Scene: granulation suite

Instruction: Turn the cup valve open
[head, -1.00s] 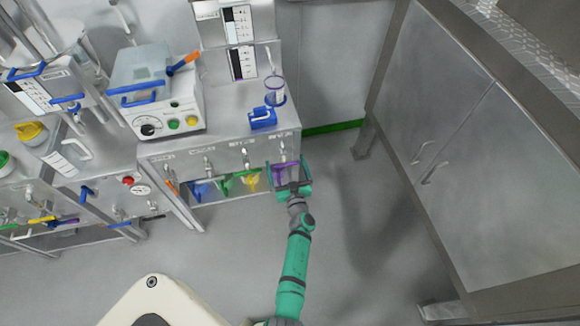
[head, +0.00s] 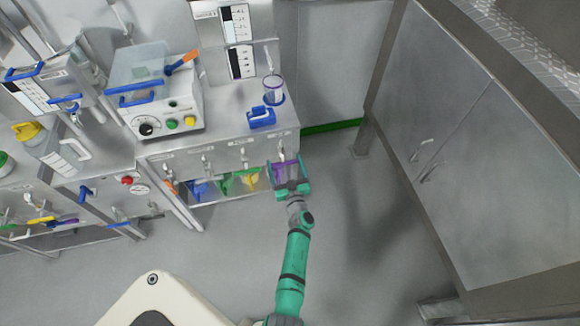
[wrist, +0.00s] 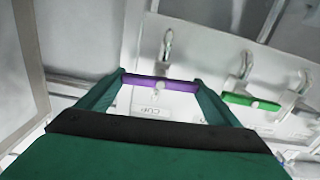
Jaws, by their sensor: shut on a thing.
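The cup valve's purple handle (wrist: 145,82) lies crosswise in the wrist view, above a label (wrist: 154,111) that reads CUP. My gripper (wrist: 160,82) has one green finger at each end of this handle and is shut on it. In the head view the purple handle (head: 284,168) is at the right end of the row of valves, partly hidden by my gripper (head: 288,170).
A green valve handle (wrist: 250,102) is close to the right of my gripper in the wrist view. Blue (head: 200,189) and yellow (head: 250,181) parts are left of it under the bench front. A steel cabinet (head: 455,170) stands at the right, with open floor (head: 350,240) between.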

